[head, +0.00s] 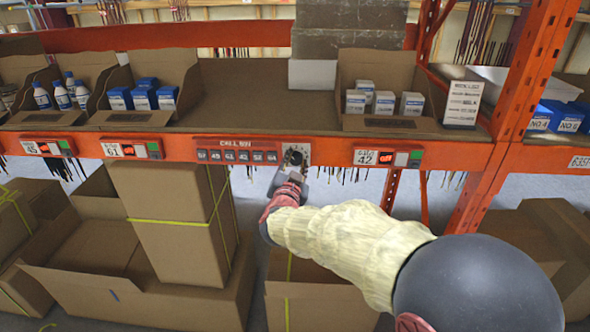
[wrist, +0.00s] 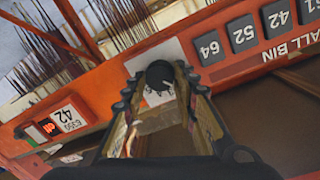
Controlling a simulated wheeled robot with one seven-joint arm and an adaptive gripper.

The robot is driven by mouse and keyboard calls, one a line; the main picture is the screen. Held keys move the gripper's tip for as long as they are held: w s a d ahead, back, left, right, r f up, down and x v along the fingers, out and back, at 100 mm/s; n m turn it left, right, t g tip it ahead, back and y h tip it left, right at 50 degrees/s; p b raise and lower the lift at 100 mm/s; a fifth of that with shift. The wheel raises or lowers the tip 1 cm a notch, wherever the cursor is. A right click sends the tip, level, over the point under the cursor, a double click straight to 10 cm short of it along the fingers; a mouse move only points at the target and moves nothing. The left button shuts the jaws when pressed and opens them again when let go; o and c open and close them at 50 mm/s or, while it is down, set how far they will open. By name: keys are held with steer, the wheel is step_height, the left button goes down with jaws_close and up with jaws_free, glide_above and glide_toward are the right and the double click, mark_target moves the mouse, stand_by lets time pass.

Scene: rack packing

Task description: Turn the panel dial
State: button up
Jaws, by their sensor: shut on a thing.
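The panel dial (wrist: 159,74) is a round black knob on a pale plate (wrist: 140,62) set in the orange rack beam. In the head view the dial (head: 295,157) shows at the right end of a row of numbered keys. My gripper (wrist: 155,85) reaches up to the plate from below, with one finger on each side of the knob, shut on it. In the head view my gripper (head: 289,178) partly covers the lower part of the plate.
Numbered grey keys (head: 237,156) sit left of the dial. A label unit marked 42 (head: 387,157) is to its right. Open cartons with small boxes and bottles stand on the shelf above. Large cardboard boxes (head: 170,205) fill the floor below. An orange upright (head: 510,110) stands at the right.

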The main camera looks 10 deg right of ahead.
steer(key=shift+m+b, duration=0.4)
steer(key=shift+m, duration=0.2)
steer(key=o, duration=1.1)
steer(key=shift+o, duration=0.3)
steer(key=v, duration=1.2)
